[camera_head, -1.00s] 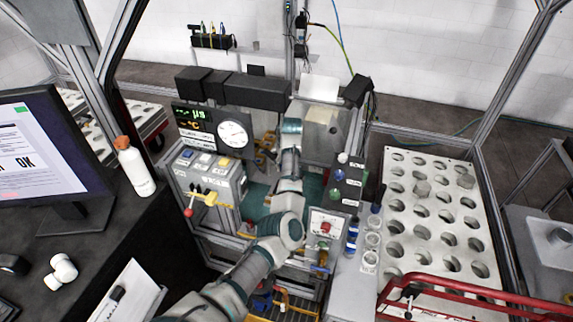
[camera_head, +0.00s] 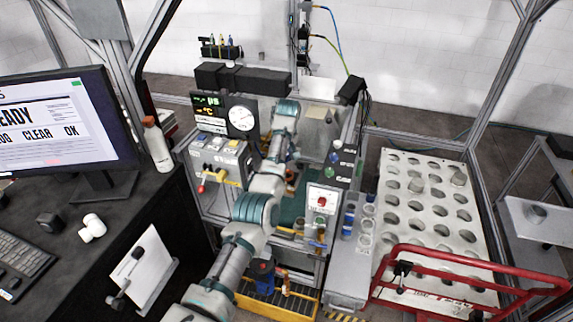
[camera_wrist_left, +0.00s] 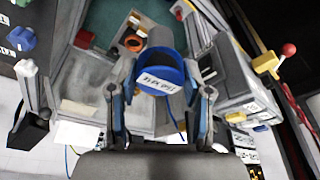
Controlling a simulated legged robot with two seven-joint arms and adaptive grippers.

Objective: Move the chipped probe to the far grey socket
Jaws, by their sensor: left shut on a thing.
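My left arm reaches up into the test station in the head view, and its own links hide its gripper there. In the left wrist view my left gripper (camera_wrist_left: 162,98) is shut on a grey cylinder with a blue rim and a white label (camera_wrist_left: 160,72), which I take to be the probe. Its label text is not readable and I cannot make out a chip. Below and beyond it is an orange ring (camera_wrist_left: 133,43) in a grey fixture. I cannot tell which socket is the far grey one. My right gripper is not in view.
The station's panel carries a white dial (camera_head: 241,118) and a red-knobbed lever (camera_head: 203,188). A white rack with many holes (camera_head: 412,205) stands right, behind a red rail (camera_head: 450,255). A monitor (camera_head: 55,125) and white bottle (camera_head: 157,145) stand on the left desk.

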